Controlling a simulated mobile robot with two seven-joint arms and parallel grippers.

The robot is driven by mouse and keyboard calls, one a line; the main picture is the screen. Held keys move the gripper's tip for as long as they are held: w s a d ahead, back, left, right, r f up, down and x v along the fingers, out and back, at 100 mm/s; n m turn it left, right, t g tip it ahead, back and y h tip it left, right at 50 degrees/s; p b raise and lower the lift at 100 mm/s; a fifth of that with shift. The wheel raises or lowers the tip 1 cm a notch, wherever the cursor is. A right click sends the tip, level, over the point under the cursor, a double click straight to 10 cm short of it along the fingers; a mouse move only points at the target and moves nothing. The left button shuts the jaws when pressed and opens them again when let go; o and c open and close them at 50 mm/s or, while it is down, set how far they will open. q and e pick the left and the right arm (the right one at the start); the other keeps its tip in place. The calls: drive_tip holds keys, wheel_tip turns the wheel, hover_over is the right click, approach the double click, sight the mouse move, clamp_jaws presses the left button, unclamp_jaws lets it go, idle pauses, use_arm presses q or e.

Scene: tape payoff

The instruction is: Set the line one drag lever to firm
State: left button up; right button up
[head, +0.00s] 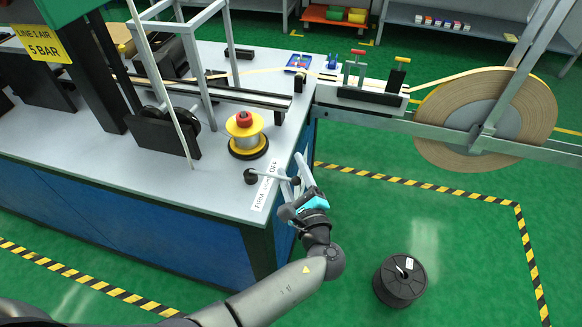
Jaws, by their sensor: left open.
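The drag lever (270,177) is a thin light rod with a black ball knob (250,176) at its left end, at the front right corner of the bench. It lies across a white label strip (259,199) that reads FIRM at its near end and OFF at its far end. The knob is just left of the strip, between the two words. My left gripper (292,172) is open at the bench's right edge, around or just above the lever's right end. Its fingers partly hide that end, and I cannot tell whether they touch it. My right gripper is out of view.
A large tape reel (440,125) hangs at the right beside a rail. A black spool (399,282) stands on the green floor. Grey frame posts (197,75) rise at the left.

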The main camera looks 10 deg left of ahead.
use_arm(q)
clamp_jaws()
drive_tip(key=shift+r, duration=0.1)
drive_tip(key=shift+w+r, duration=0.15)
drive_tip(key=shift+r, duration=0.05)
idle(1.0)
